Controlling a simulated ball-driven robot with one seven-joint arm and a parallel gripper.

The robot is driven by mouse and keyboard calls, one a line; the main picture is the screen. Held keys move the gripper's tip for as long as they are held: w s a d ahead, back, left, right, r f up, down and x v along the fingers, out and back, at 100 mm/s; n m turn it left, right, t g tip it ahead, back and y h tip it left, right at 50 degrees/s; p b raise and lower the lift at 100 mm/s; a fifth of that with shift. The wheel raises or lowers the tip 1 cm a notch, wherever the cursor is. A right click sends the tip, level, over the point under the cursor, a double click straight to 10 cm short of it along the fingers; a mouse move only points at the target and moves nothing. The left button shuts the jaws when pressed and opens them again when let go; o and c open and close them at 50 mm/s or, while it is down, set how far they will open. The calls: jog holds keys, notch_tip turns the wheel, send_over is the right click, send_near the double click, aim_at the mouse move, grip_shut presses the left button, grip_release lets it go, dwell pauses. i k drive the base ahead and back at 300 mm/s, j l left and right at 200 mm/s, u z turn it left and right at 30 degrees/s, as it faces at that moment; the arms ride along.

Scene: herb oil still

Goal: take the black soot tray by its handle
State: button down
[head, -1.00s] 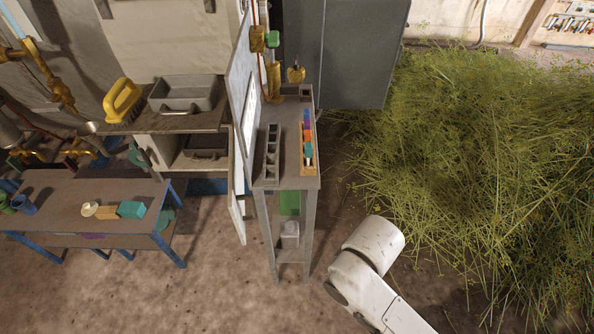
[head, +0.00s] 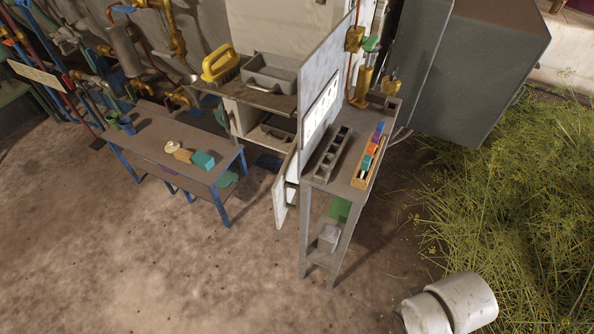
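A dark tray (head: 277,136) sits inside the open lower compartment of the cabinet at upper middle; it may be the black soot tray. Its handle is too small to make out, and the cabinet top and side partly hide it. A grey tray (head: 268,77) with raised walls stands on the cabinet top (head: 252,97) above it. Only a white link of my arm shows at the lower right. My gripper is out of the picture.
The cabinet's white door (head: 285,193) hangs open in front. A tall narrow stand (head: 331,183) with a white board is right of it. A low blue-legged table (head: 165,140) is at left. Bare floor (head: 150,265) lies in front; cut herbs (head: 510,190) cover the right.

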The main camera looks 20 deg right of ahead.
aim_at(280, 126)
jog(key=i+j+u, duration=0.25)
jog(key=j, duration=0.25)
jog(key=i+j, duration=0.35)
jog(key=i, duration=0.15)
jog(key=i+j+z, duration=0.15)
jog(key=i+j, duration=0.25)
jog(key=i, duration=0.15)
jog(key=i+j+z, duration=0.45)
jog(key=j, duration=0.15)
jog(key=k, duration=0.05)
